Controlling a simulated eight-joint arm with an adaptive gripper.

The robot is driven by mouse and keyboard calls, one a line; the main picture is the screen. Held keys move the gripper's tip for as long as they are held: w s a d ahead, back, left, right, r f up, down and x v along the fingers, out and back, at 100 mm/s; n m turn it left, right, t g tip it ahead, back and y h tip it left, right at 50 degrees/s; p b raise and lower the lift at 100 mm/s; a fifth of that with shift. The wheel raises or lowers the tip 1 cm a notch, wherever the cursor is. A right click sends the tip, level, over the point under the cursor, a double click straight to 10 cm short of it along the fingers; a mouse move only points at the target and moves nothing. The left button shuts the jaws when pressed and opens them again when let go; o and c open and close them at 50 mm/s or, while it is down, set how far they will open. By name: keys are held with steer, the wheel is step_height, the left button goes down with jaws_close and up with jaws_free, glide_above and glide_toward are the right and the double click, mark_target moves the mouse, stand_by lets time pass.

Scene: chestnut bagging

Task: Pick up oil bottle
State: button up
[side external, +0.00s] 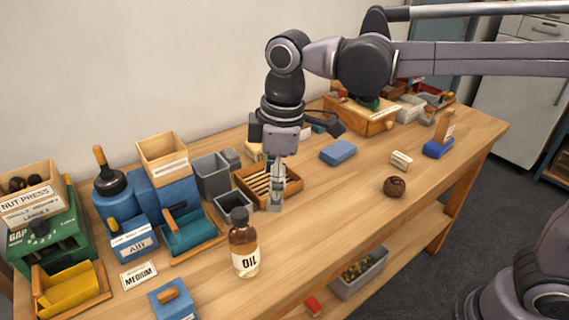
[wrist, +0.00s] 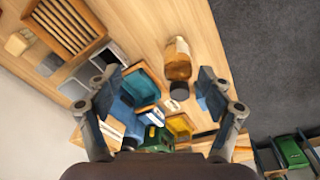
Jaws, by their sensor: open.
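The oil bottle (side external: 243,244) stands upright on the wooden table in the side view. It has brown glass, a dark cap and a cream label reading OIL. In the wrist view the oil bottle (wrist: 178,62) shows above and between my fingers, its dark cap toward the gripper. My gripper (side external: 275,192) hangs above the table, behind and to the right of the bottle in the side view, beside the slatted tray. In the wrist view my gripper (wrist: 160,110) is open with its two fingers wide apart. Nothing is between the fingertips, and the bottle is not touched.
A slatted wooden tray (side external: 294,185) and grey bins (side external: 211,175) stand close behind the bottle. A blue press (side external: 131,241) and a green nut press (side external: 80,245) stand at left. A brown ball (side external: 394,187) and a blue block (side external: 338,151) lie right. The table right of the bottle is clear.

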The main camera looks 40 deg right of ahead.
mark_target(242, 215)
steer(key=a+n, duration=0.1)
steer(key=a, duration=0.1)
steer(key=a+n, duration=0.1)
steer(key=a, duration=0.1)
steer(key=a+f+g, duration=0.1)
steer(key=a, duration=0.1)
steer(key=shift+a+n+h, duration=0.3)
steer(key=shift+a+n, duration=0.05)
steer(key=shift+n, duration=0.05)
step_height(242, 215, down, 5)
steer(key=shift+f, duration=0.1)
steer(key=shift+w+f, duration=0.25)
steer(key=shift+f, duration=1.15)
steer(key=shift+w+f, duration=0.2)
steer(key=shift+f, duration=1.15)
steer(key=c, duration=1.5)
